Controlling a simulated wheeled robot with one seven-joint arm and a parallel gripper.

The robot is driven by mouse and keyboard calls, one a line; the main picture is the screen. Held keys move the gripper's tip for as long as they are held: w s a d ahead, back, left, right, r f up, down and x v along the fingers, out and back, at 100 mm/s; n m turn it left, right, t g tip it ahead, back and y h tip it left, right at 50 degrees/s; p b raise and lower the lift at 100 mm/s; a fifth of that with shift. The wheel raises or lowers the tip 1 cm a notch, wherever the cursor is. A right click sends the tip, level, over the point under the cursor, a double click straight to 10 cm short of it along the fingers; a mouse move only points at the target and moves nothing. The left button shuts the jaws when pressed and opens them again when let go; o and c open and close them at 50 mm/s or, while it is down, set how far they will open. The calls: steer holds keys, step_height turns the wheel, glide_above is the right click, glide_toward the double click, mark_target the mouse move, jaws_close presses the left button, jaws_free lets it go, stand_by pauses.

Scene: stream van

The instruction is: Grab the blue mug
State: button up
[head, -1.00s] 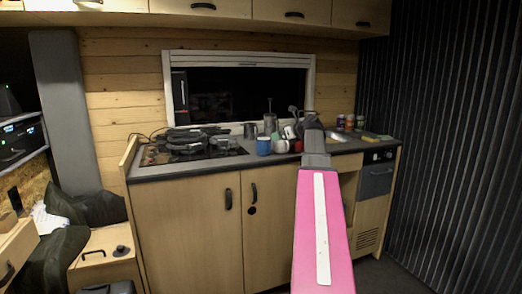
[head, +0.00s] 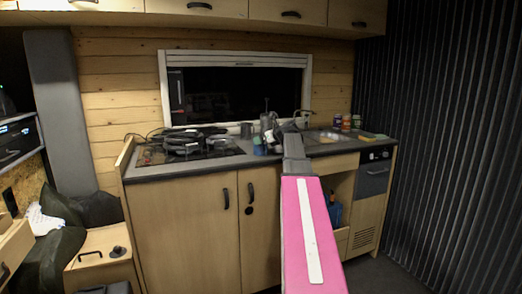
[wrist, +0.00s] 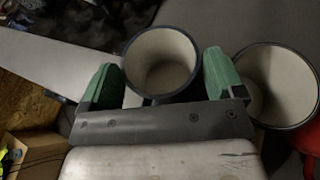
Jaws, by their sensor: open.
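The blue mug (wrist: 162,60) shows in the wrist view from above as a pale round inside with a dark rim. It stands between the two green fingers of my gripper (wrist: 160,78). The fingers are apart, one on each side of the mug; whether either touches it I cannot tell. In the head view my gripper (head: 268,144) is among the mugs on the counter, right of the stove, and it and my arm hide most of the blue mug.
A second mug (wrist: 272,84) stands close beside the right finger. A red thing (wrist: 305,140) is at the lower right. The stove (head: 190,146) is to the left on the counter. Several cans (head: 346,122) stand at the back right. A window (head: 235,90) is behind.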

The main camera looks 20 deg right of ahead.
steer(key=shift+w, duration=0.1)
steer(key=c, duration=1)
steer(key=shift+c, duration=0.2)
